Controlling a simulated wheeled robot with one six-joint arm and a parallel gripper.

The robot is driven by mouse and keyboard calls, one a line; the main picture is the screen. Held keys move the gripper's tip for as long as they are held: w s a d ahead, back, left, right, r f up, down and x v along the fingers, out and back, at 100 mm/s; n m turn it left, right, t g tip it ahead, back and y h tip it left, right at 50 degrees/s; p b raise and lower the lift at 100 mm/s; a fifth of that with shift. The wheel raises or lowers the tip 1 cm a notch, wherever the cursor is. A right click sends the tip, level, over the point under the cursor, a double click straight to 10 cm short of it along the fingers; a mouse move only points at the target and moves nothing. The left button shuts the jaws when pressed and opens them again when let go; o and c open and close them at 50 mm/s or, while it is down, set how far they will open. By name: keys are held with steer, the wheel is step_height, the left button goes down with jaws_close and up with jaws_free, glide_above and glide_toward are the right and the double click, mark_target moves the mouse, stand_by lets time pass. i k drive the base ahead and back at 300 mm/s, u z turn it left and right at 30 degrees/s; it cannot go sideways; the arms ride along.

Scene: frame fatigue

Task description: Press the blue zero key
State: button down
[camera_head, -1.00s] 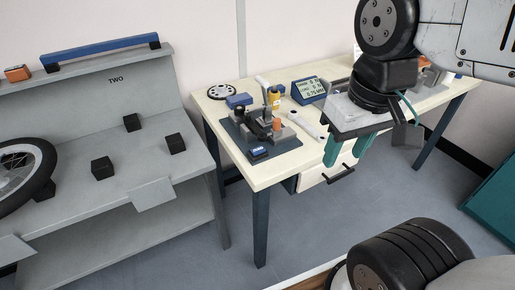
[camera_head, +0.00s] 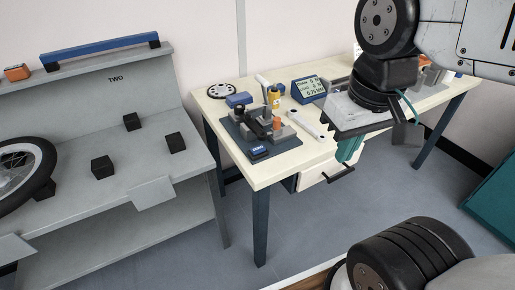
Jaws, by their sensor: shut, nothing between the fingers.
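The blue zero key (camera_head: 258,151) sits at the front left corner of a dark fixture plate (camera_head: 284,146) on the cream table, with small white lettering on it. My gripper (camera_head: 346,160) has teal fingers that are shut with nothing between them. It hangs to the right of the key, in front of the table's front edge and apart from the key. A blue display unit (camera_head: 308,90) with several lines of readout stands behind the fixture; its text is too small to read surely.
A white bar-shaped tool (camera_head: 305,125) lies right of the fixture. A blue block (camera_head: 238,100), a black-and-white disc (camera_head: 221,91) and a yellow bottle (camera_head: 273,97) stand behind it. A grey bench (camera_head: 110,190) with black blocks and a wheel is at left.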

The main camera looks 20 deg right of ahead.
mark_target(259, 149)
steer(key=z, duration=1.25)
steer(key=k, duration=0.85)
steer(key=u, duration=1)
steer(key=i, duration=0.5)
steer(key=z, duration=0.05)
